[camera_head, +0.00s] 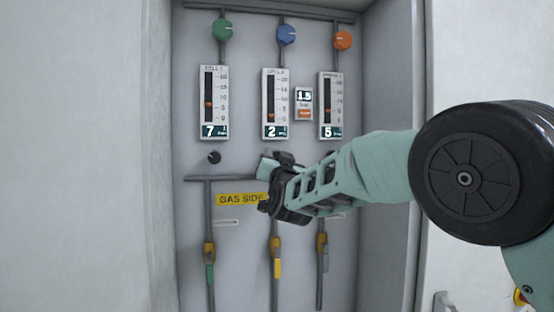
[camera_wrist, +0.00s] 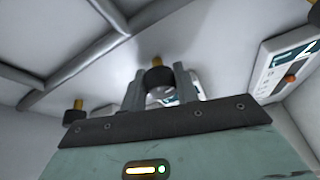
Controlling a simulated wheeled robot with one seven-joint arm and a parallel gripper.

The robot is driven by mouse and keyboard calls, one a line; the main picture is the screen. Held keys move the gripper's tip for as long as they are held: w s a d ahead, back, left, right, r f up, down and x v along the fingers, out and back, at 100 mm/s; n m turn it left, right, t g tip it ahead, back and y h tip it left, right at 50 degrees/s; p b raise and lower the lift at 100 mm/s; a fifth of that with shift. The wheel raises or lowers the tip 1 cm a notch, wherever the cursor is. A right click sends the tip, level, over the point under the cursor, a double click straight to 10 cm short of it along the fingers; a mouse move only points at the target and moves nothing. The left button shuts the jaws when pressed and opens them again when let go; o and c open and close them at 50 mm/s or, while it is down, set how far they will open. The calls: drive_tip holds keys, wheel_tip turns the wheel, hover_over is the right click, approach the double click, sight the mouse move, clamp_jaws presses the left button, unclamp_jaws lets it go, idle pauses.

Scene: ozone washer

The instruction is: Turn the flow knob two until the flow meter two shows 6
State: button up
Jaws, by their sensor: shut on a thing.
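Flow meter two (camera_head: 275,105), the middle of three, shows 2 on its display, with its orange float low in the tube. My gripper (camera_head: 274,163) is just below this meter at the panel. In the wrist view, my gripper (camera_wrist: 160,86) has its two fingers on either side of a black knob (camera_wrist: 158,78) with a brass stem, and is shut on it. From its place under the middle meter, this is flow knob two. In the head view the gripper mostly hides this knob.
Left meter (camera_head: 214,103) shows 7; right meter (camera_head: 331,106) shows 5. A small display (camera_head: 304,102) reads 1.5. A black knob (camera_head: 214,158) sits left of my gripper. Pipes and yellow-handled valves (camera_head: 277,267) run below. Cabinet side walls flank the panel.

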drive_tip(key=shift+m+b, duration=0.4)
drive_tip(key=m+h+b, duration=0.1)
drive_tip(key=m+b, duration=0.1)
drive_tip(key=shift+f+m+h, duration=0.15)
drive_tip(key=shift+m+h, duration=0.15)
drive_tip(key=shift+m, duration=0.1)
drive_tip(key=shift+m+h+b, duration=0.45)
drive_tip(key=shift+m+h, duration=0.15)
drive_tip(key=shift+m, duration=0.6)
drive_tip(key=m+h, duration=0.1)
drive_tip(key=m, duration=0.1)
drive_tip(key=m+g, duration=0.1)
drive_tip(key=m, duration=0.1)
drive_tip(key=shift+r+h, duration=0.2)
drive_tip(key=shift+h, duration=0.2)
drive_tip(key=shift+m+g+h, duration=0.5)
drive_tip(key=shift+m, duration=1.4)
drive_tip(key=o, duration=1)
